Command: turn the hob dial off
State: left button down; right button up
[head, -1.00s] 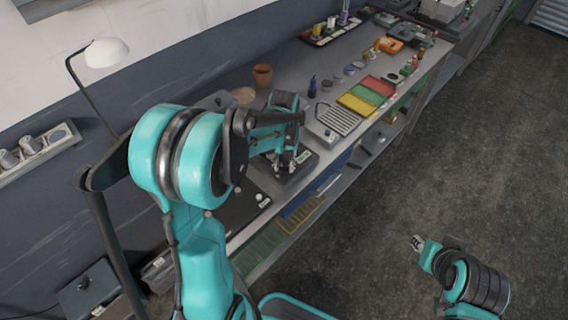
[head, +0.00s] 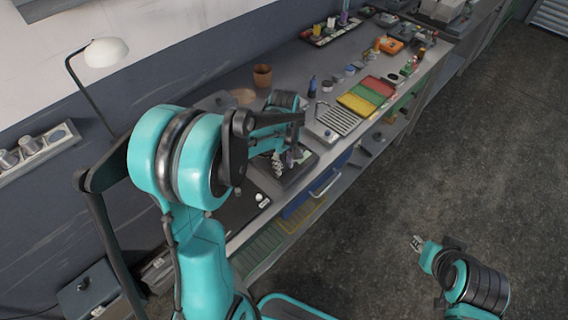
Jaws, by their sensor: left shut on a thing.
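The hob (head: 308,168) looks like a dark flat plate on the bench, with a small pale green patch at its far right corner. My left gripper (head: 284,166) is down over this plate, seen small and partly behind my arm. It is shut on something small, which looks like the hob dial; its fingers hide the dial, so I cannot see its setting. My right gripper (head: 417,242) is at the lower right, away from the bench above the floor, with its fingertips apart and nothing between them.
A black panel (head: 235,208) with a small white knob lies nearer on the bench. A grey ribbed rack (head: 338,120), coloured trays (head: 368,97) and a brown pot (head: 262,76) stand beyond. A blue drawer (head: 298,204) is below. The floor at right is clear.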

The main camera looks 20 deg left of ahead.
aim_at(284, 166)
pick_arm(q)
jog(key=shift+n, duration=0.5)
jog(key=c, duration=1.2)
grip_release()
jog(key=shift+o, duration=0.2)
notch_tip(284, 166, up, 12)
